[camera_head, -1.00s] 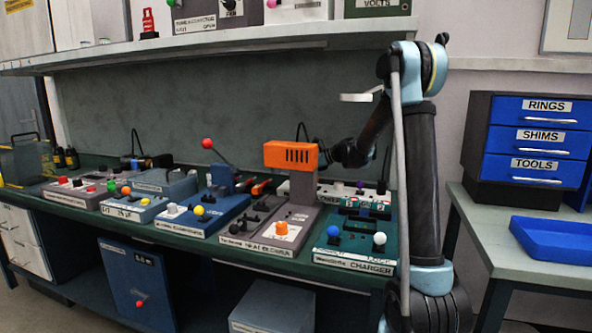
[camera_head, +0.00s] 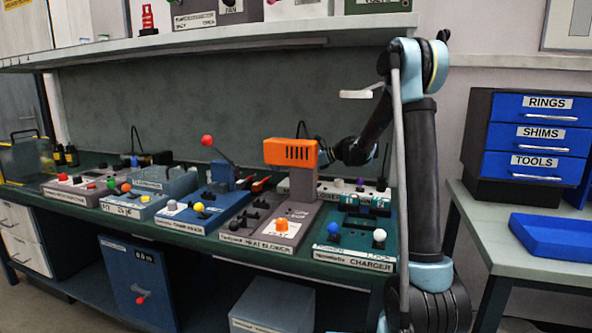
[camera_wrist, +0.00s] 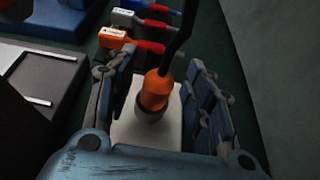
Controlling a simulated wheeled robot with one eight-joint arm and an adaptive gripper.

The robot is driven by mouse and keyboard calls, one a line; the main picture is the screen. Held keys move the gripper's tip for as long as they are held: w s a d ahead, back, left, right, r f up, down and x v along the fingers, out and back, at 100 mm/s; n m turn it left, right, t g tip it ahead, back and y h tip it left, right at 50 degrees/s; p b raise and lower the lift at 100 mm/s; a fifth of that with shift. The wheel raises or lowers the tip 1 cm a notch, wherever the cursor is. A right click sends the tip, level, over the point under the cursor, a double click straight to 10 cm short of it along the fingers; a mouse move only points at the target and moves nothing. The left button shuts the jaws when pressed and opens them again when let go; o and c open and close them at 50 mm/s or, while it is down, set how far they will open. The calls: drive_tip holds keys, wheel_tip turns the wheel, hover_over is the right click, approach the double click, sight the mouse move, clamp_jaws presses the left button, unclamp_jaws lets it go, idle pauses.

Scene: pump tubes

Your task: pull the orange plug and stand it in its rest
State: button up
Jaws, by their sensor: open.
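The orange plug (camera_wrist: 155,88) stands in a grey collar on a white block (camera_wrist: 140,132) in the wrist view, with a dark cable rising from its top. My gripper (camera_wrist: 162,82) is open, with one finger on each side of the plug and visible gaps between. In the head view the gripper is mostly hidden behind the orange-topped heat blower (camera_head: 290,153), and the plug is hidden there too. I cannot make out a separate rest for the plug.
Tagged orange, grey and blue connectors with red ends (camera_wrist: 118,38) lie beyond the left finger. The charger (camera_head: 355,240) with blue and white knobs stands right of the heat blower. More devices crowd the bench to the left. A shelf (camera_head: 230,42) runs above.

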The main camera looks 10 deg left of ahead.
drive_tip(key=v, duration=1.1)
drive_tip(key=shift+d, duration=0.1)
idle(0.4)
